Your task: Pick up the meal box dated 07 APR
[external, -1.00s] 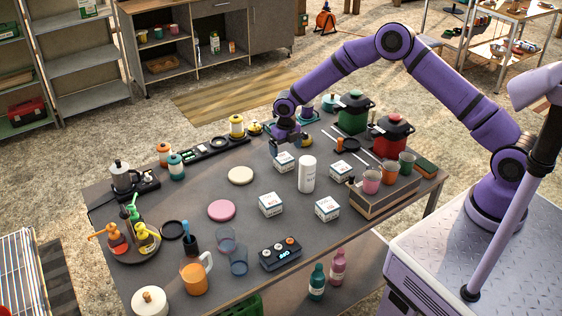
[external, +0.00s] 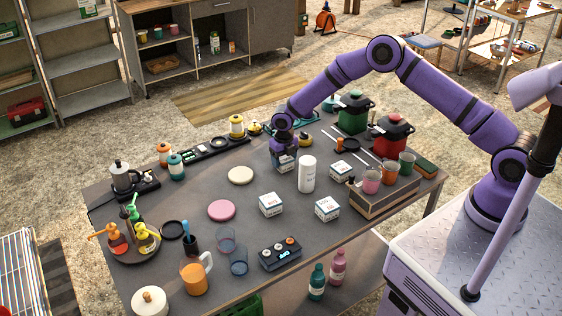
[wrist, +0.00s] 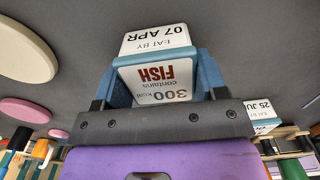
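The meal box dated 07 APR (wrist: 158,36) is a white box between my gripper's fingers in the wrist view. Its top reads EAT BY 07 APR, and its side reads 300 kcal, contains FISH. My gripper (wrist: 165,75) has one blue finger on each side of it, very close to its walls; whether they press on it is not clear. In the external view my gripper (external: 284,158) is down over this box (external: 286,166), which stands on the table, partly hidden. Another box, dated 25 JU with the rest cut off (wrist: 258,112), stands to the right in the wrist view.
A white cylinder (external: 307,174) stands close to the right of my gripper. Two more white boxes (external: 271,205) (external: 327,209) stand nearer the front. A cream disc (external: 240,175) and a pink disc (external: 221,210) lie to the left. Green (external: 352,117) and red (external: 390,140) pots stand behind right.

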